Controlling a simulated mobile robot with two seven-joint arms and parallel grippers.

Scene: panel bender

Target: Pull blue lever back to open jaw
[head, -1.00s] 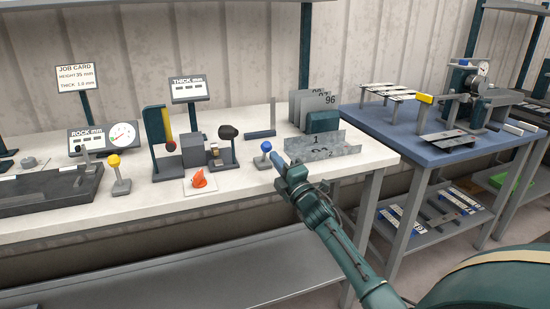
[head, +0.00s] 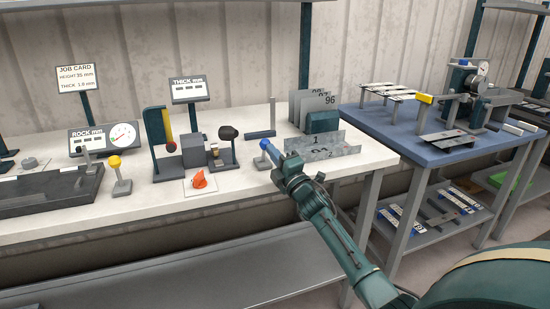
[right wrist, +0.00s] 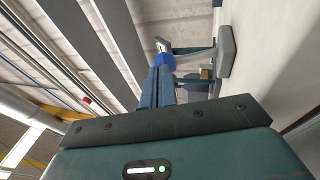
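The blue lever (head: 264,144) is a short post with a round blue knob near the front edge of the white bench. My right gripper (head: 272,154) reaches in from the lower right, its fingertips right at the knob. In the right wrist view the blue knob (right wrist: 163,60) shows at the tips of my right gripper's fingers (right wrist: 160,76). My left gripper is not in view.
An orange piece (head: 199,180) lies left of the lever, and a yellow-knobbed lever (head: 115,163) stands farther left. A bent metal sheet (head: 322,146) stands close to the right of my gripper. A blue table (head: 385,122) is beyond on the right.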

